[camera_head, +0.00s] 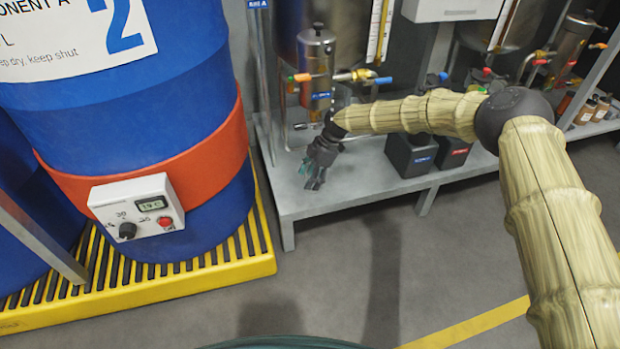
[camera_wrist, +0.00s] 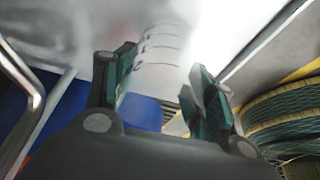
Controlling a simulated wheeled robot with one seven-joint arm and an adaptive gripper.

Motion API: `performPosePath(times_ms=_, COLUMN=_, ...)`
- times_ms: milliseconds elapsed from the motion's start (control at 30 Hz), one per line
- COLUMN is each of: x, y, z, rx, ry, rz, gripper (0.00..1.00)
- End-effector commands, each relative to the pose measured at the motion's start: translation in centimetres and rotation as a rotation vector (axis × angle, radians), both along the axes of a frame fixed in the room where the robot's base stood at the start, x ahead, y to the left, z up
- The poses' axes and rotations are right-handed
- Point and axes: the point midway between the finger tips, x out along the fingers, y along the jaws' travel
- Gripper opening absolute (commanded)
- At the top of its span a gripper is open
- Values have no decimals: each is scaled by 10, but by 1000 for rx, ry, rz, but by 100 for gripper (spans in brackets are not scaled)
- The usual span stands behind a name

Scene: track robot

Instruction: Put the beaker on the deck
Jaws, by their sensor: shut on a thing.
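A clear beaker (camera_wrist: 157,65) with dark graduation marks stands between my gripper's green-padded fingers in the wrist view. My gripper (camera_head: 316,172) is shut on it. In the head view my gripper is low over the front left part of the grey deck (camera_head: 352,178), near its front edge. The beaker cannot be made out clearly in the head view, and I cannot tell whether its base touches the deck.
A steel vessel (camera_head: 316,58) with coloured valves stands behind my gripper. Dark boxes (camera_head: 410,155) sit on the deck to the right. A large blue drum (camera_head: 120,110) with a control box (camera_head: 137,207) stands on a yellow grated pallet (camera_head: 235,262) at left. Grey floor lies in front.

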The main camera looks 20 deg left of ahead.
Motion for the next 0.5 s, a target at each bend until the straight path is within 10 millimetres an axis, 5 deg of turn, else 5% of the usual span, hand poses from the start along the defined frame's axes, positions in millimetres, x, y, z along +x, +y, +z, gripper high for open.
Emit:
performPosePath(times_ms=167, x=0, y=0, z=-2, rx=-1, ry=1, rz=-1, gripper=33)
performPosePath(times_ms=200, x=0, y=0, z=-2, rx=0, ry=0, rz=-1, gripper=59)
performPosePath(times_ms=300, x=0, y=0, z=-2, rx=-1, ry=1, rz=0, gripper=77)
performPosePath(times_ms=500, x=0, y=0, z=-2, rx=-1, ry=1, rz=0, gripper=80)
